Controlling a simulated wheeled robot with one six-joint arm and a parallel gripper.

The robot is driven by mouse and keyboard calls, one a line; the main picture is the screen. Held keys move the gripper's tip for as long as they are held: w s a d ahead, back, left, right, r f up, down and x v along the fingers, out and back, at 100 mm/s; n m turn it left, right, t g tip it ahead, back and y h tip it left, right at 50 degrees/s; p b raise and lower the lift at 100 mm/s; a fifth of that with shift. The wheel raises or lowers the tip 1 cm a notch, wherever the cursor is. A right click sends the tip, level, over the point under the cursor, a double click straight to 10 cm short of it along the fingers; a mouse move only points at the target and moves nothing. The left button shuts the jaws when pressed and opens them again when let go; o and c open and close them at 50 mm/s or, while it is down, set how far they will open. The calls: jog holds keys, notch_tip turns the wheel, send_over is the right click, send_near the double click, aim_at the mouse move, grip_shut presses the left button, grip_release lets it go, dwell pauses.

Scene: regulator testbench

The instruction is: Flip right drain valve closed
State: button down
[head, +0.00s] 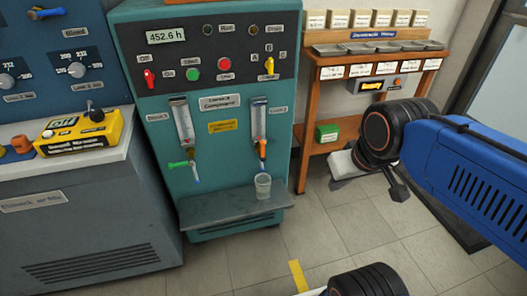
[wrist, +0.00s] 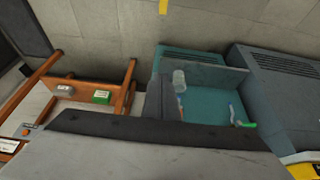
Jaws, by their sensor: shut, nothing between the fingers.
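The teal machine (head: 215,60) carries two glass gauges with a drain valve below each. The right drain valve (head: 262,148) has an orange handle that looks roughly upright. The left drain valve (head: 180,164) has a green handle lying sideways to the left. A clear cup (head: 263,186) stands on the machine's ledge below the right valve; it also shows in the wrist view (wrist: 179,78). My gripper (head: 342,166) is shut and empty, to the right of the machine and apart from the valve. In the wrist view the gripper partly hides the machine.
A wooden shelf (head: 304,130) with a green box (head: 327,133) stands right of the machine. A grey cabinet (head: 80,215) with a yellow device (head: 75,133) stands left. The tiled floor (head: 240,262) in front is mostly clear, with a yellow strip (head: 297,275).

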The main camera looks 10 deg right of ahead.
aim_at(263, 150)
jog(key=w+a+r+n+g+h, duration=0.1)
jog(key=w+a+r+g, duration=0.1)
jog(key=w+a, duration=0.65)
jog(key=w+a+r+n+g+h, duration=0.15)
jog(key=w+a, duration=0.35)
jog(key=w, duration=0.7)
jog(key=w+a+f+h, duration=0.1)
jog(key=w+a+h, duration=0.1)
jog(key=w+a, duration=0.3)
jog(key=a, duration=0.3)
jog(key=shift+w+a, duration=0.35)
jog(key=w+d+f, duration=0.1)
jog(key=d+f, duration=0.6)
jog(key=f, duration=0.2)
jog(key=shift+w+d+f, duration=0.2)
jog(key=shift+w+d, duration=0.1)
